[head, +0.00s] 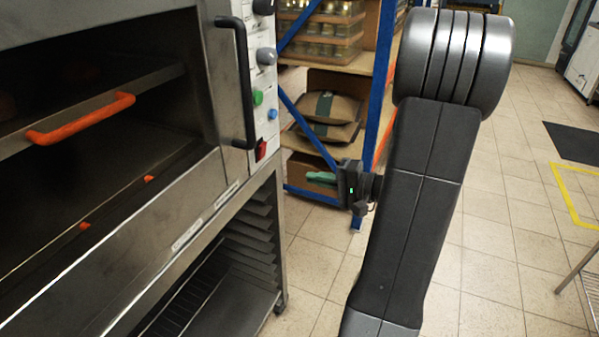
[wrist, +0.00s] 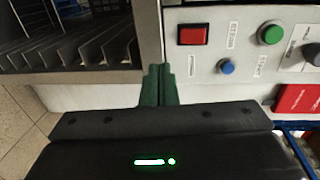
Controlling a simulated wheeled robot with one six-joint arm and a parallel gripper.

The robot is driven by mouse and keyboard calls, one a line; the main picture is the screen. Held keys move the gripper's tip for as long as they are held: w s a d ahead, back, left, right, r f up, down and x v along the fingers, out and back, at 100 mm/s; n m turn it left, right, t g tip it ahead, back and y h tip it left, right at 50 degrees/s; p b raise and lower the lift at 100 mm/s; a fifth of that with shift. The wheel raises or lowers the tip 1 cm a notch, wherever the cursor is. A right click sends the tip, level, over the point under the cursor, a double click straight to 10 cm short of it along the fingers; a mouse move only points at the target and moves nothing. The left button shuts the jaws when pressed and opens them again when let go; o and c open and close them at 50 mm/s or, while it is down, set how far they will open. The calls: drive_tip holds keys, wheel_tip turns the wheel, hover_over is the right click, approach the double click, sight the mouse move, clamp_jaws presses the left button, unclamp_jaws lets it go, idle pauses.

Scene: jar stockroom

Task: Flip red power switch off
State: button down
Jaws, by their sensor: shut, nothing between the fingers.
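The red power switch (head: 261,150) sits low on the oven's right-hand control panel in the head view. In the wrist view the red switch (wrist: 193,35) is a red rocker in a dark frame, up and to the right of my fingertips. My gripper (head: 312,178) has green fingers, which are together with nothing between them. In the wrist view my gripper (wrist: 159,72) points at the panel's lower edge, left of the switch. The fingers look apart from the switch. I cannot tell which way the rocker is tilted.
A blue button (wrist: 227,67), a green button (wrist: 271,32) and a dark knob (wrist: 313,54) are near the switch. A black vertical handle (head: 240,80) stands beside the panel. A rack (head: 250,240) is below the oven. Shelves with sacks (head: 335,108) stand behind. Floor at right is mostly open.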

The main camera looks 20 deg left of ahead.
drive_tip(key=shift+d+f, duration=0.25)
drive_tip(key=shift+d, duration=0.85)
drive_tip(key=shift+a, duration=0.1)
